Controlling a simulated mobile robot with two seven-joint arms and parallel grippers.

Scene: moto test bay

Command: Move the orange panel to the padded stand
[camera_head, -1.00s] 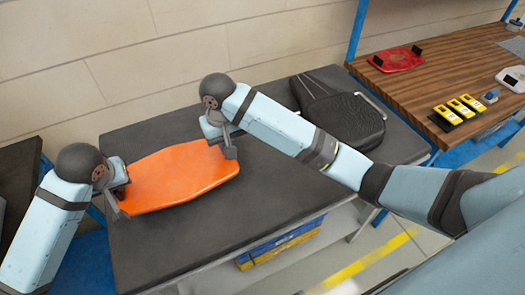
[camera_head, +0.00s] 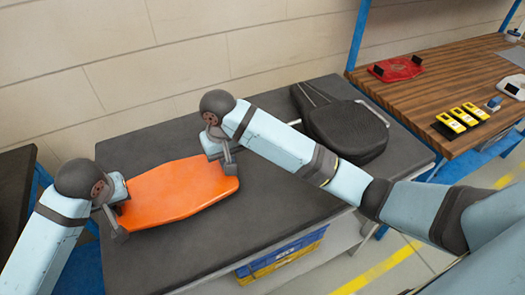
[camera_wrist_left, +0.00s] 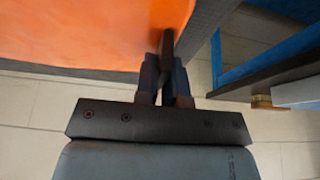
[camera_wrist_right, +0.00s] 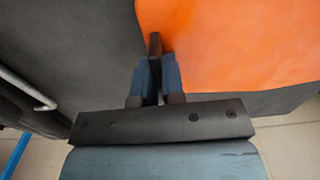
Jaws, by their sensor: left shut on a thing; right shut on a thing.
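The orange panel (camera_head: 178,190) lies flat at or just over the left part of a dark grey-topped table (camera_head: 270,205); I cannot tell whether it touches the top. My left gripper (camera_head: 117,217) is shut on a dark tab at the panel's left edge; the panel also shows in the left wrist view (camera_wrist_left: 75,30). My right gripper (camera_head: 226,158) is shut on a dark tab at the panel's far right corner; the panel fills the upper right of the right wrist view (camera_wrist_right: 235,45). The dark-topped table may be the padded stand; I cannot tell for sure.
A black seat (camera_head: 345,125) lies on the table to the right of the panel. A wooden bench (camera_head: 435,100) with a red part (camera_head: 397,68) and yellow blocks (camera_head: 458,117) stands further right. A blue and yellow crate (camera_head: 282,258) is under the table. A wall runs behind.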

